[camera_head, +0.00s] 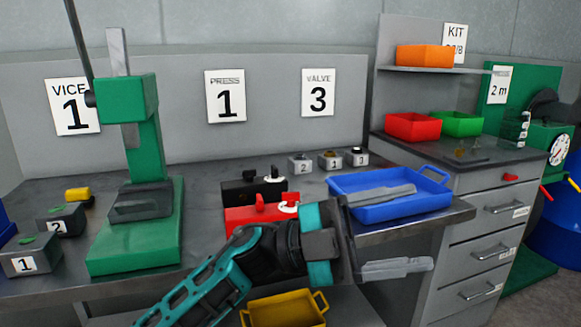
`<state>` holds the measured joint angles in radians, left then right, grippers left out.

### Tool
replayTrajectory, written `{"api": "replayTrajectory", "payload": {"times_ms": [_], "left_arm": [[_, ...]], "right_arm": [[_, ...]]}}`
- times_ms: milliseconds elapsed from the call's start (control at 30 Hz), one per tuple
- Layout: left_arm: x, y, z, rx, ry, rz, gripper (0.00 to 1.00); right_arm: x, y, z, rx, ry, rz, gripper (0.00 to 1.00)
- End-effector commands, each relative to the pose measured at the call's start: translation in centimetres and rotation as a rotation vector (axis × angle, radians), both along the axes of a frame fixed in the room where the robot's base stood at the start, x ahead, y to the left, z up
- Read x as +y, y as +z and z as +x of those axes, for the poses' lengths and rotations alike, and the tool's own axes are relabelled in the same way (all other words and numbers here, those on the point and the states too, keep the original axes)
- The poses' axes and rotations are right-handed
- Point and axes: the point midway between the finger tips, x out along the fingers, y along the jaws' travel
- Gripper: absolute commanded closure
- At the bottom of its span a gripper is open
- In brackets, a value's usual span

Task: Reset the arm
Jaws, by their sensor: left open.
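My left arm (205,292), teal and black, comes in from the bottom left and reaches to the right. My left gripper (420,226) is open, with its two grey fingers wide apart and nothing seen between them. In the picture its upper finger overlaps the blue tray (440,203) on the bench, and its lower finger shows in front of the bench edge and the drawer cabinet. I cannot tell whether the upper finger touches the tray. My right gripper is not in view.
A green press (135,230) stands on the bench at left, near grey numbered blocks (27,262). Black (240,190) and red (245,217) blocks sit behind my wrist. A yellow tray (284,311) is below the bench edge. A drawer cabinet (470,235) stands at right.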

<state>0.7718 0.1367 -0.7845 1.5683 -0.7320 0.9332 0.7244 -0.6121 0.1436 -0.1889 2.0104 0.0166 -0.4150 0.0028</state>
Motion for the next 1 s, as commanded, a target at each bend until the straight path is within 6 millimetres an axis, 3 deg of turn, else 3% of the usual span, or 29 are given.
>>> {"api": "replayTrajectory", "payload": {"times_ms": [133,233,367,467,633,800,900,1000], "left_arm": [[3.2,-1.6,3.6,0.258,0.238,-0.185,0.28],[6.0,-4.1,6.0,0.43,0.414,-0.26,0.28],[10.3,-9.4,8.1,0.659,0.655,-0.299,0.28],[13.9,-14.5,8.5,0.834,0.84,-0.282,0.28],[20.1,-24.4,5.7,1.134,1.133,-0.168,0.28],[25.5,-32.9,-0.6,1.396,1.356,0.023,0.28],[27.5,-36.1,-4.2,1.502,1.432,0.126,0.28],[28.7,-37.8,-6.7,1.568,1.473,0.198,0.28]], "right_arm": [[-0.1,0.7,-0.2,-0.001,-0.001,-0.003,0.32],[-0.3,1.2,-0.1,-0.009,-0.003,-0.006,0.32],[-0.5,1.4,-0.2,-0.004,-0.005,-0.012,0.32],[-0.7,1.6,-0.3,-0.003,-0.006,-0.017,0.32],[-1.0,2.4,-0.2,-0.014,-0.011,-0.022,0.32],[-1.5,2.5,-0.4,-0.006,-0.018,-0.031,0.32],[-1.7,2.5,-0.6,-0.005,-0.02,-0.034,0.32],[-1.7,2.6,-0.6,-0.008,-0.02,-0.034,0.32]]}}
